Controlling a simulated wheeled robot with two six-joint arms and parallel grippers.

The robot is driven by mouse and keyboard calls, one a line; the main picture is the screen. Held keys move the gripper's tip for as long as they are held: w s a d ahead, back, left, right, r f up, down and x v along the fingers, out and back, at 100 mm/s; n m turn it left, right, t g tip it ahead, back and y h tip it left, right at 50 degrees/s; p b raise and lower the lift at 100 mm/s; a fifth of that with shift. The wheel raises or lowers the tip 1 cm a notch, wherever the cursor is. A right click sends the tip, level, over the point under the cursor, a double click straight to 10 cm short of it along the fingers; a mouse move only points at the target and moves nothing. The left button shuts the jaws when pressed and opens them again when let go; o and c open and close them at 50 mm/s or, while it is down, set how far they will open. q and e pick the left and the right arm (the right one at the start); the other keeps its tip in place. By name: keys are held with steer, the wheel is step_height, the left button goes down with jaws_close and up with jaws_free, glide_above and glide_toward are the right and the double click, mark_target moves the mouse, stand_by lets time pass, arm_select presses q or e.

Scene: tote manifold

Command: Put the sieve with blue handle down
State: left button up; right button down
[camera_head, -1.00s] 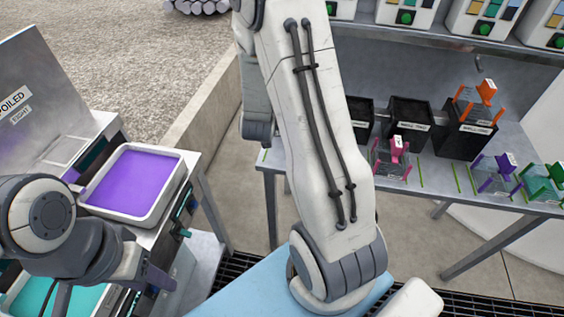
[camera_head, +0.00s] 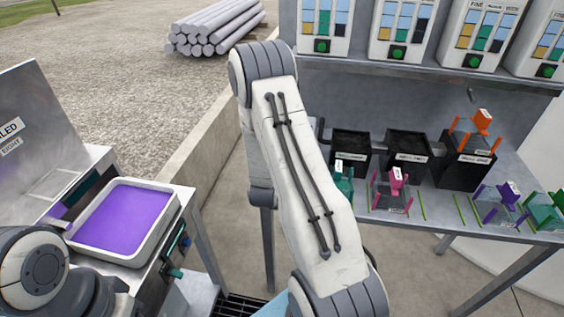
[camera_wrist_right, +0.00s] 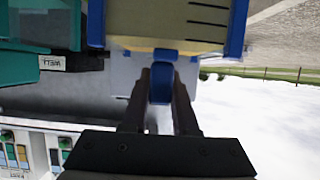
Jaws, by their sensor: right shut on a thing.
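The sieve with blue handle (camera_wrist_right: 185,20) shows in the right wrist view, at the top, with blue corner posts and a pale panel with dark marks. My right gripper (camera_wrist_right: 160,74) is shut on its blue handle (camera_wrist_right: 161,88). In the head view, my right arm crosses the middle, and neither its gripper nor the held sieve can be seen. What lies under the sieve is not clear. My left gripper is outside the frames; only part of my left arm shows at the lower left of the head view.
On the shelf table stand sieves with teal (camera_head: 344,186), pink (camera_head: 396,178), purple (camera_head: 511,194) and green (camera_head: 541,212) handles. An orange-handled sieve (camera_head: 481,125) sits on a black bin (camera_head: 468,163). A purple-filled tray (camera_head: 165,222) is at left. A teal thing (camera_wrist_right: 40,68) is close beside the held sieve.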

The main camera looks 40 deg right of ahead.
steer(key=shift+f, duration=0.2)
steer(key=c, duration=0.7)
jaws_free()
steer(key=shift+r, duration=0.1)
